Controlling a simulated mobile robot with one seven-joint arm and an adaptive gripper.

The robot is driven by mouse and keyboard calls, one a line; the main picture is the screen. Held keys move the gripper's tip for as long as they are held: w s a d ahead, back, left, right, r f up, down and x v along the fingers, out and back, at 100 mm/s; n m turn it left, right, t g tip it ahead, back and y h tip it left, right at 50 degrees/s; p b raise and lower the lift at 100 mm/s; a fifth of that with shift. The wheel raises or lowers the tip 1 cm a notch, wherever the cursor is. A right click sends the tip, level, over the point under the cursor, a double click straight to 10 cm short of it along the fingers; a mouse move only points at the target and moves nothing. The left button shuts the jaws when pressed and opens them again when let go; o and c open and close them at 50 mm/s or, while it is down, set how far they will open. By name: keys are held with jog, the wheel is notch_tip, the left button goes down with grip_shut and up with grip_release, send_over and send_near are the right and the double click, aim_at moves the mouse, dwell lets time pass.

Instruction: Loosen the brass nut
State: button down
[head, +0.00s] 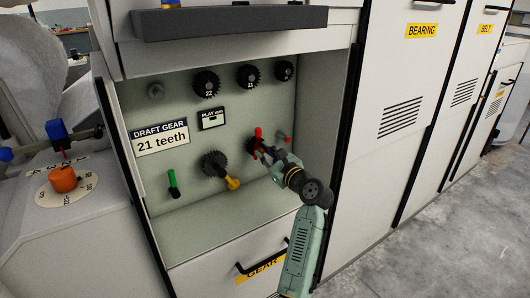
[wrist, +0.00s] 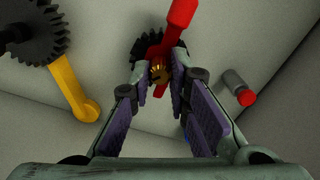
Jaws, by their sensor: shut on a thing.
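The brass nut (wrist: 158,72) shows in the wrist view between my fingertips, in front of a red lever (wrist: 181,14). My gripper (wrist: 160,80) is shut on the nut, one finger on each side. A dark toothed gear (wrist: 143,44) shows partly behind the red lever. In the head view my gripper (head: 265,154) reaches into the open gear compartment, at the red lever (head: 257,134). The nut is too small and covered to make out there.
A large dark gear (wrist: 26,32) with a yellow lever (wrist: 72,90) is left of my fingers. A red-tipped peg (wrist: 244,96) sticks out close on the right. Spare gears (head: 207,84) hang above, beside a "21 teeth" sign (head: 160,137). A green-handled lever (head: 172,179) is lower left.

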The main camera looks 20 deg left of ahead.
jog(key=n, duration=0.4)
jog(key=shift+d+f+n+b, duration=0.1)
jog(key=shift+n+b, duration=0.2)
jog(key=n+b, duration=0.2)
jog(key=n, duration=0.3)
jog(key=n+b, duration=0.3)
jog(key=n, duration=0.2)
jog(key=shift+w+n, duration=0.1)
jog(key=shift+n, duration=0.3)
jog(key=n+b, duration=0.3)
jog(key=n, duration=0.1)
jog(key=shift+n, duration=0.3)
jog(key=n+b, duration=0.3)
jog(key=n, duration=0.1)
jog(key=shift+n, duration=0.3)
jog(key=n+b, duration=0.3)
jog(key=n, duration=0.2)
jog(key=shift+b, duration=0.35)
jog(key=n+b, duration=0.3)
jog(key=n, duration=0.2)
jog(key=shift+n, duration=0.4)
jog(key=shift+n+b, duration=0.95)
jog(key=shift+n, duration=0.95)
jog(key=shift+r, duration=0.2)
